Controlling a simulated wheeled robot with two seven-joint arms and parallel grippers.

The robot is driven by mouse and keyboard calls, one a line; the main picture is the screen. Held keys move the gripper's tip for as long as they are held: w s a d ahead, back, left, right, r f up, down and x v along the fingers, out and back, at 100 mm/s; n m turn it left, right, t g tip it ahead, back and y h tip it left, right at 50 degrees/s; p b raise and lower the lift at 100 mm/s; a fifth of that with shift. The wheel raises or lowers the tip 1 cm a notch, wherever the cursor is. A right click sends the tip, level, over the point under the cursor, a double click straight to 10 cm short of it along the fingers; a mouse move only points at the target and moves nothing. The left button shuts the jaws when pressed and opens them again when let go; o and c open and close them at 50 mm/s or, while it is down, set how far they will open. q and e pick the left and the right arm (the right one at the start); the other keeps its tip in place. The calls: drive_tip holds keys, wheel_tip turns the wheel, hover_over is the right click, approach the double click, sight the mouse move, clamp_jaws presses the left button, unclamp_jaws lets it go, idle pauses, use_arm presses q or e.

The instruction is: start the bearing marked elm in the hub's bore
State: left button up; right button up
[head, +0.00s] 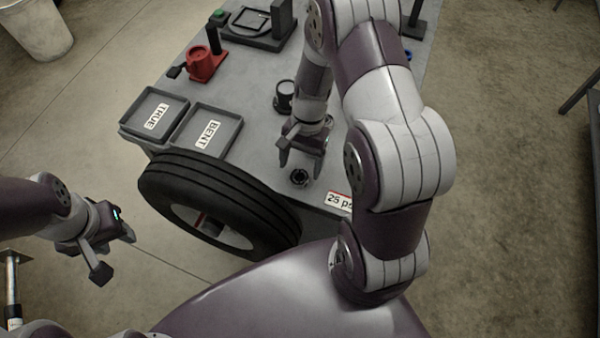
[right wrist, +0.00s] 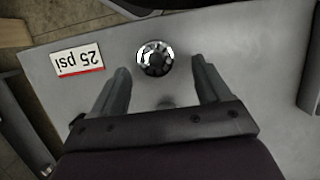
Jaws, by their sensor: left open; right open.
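A small round piece (head: 299,177) with a shiny metal rim and dark centre sits on the grey table near its front edge. It also shows in the right wrist view (right wrist: 155,58), ahead of and between my finger tips. I cannot tell whether it is the bearing or the hub, and no elm mark is readable. A black cylindrical part (head: 286,92) with a wider base stands behind my right gripper. My right gripper (head: 301,158) is open and empty, just behind the round piece, pointing down. My left gripper (head: 113,252) is open and empty, left of the table.
A black tyre (head: 215,205) stands against the table front. Trays marked TRUE (head: 133,130) and BENT (head: 182,148) lie at left. A red fixture (head: 205,63) and a dark stand (head: 258,35) are farther back. A 25 psi label (head: 339,202) lies right of the round piece.

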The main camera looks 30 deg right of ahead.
sight(299, 178)
drive_tip(key=shift+s+a+f, duration=0.65)
drive_tip(key=shift+s+f, duration=0.1)
drive_tip(key=shift+s, duration=0.1)
drive_tip(key=shift+w+f, duration=0.1)
drive_tip(key=shift+f, duration=0.05)
drive_tip(key=shift+w+d+f, duration=0.1)
drive_tip(key=shift+w+d, duration=0.2)
drive_tip(key=shift+c, duration=1.2)
drive_tip(key=c, duration=0.5)
drive_tip(key=shift+s, duration=0.2)
drive_tip(key=c, duration=0.4)
drive_tip(key=shift+c, duration=0.2)
drive_tip(key=shift+w, duration=0.1)
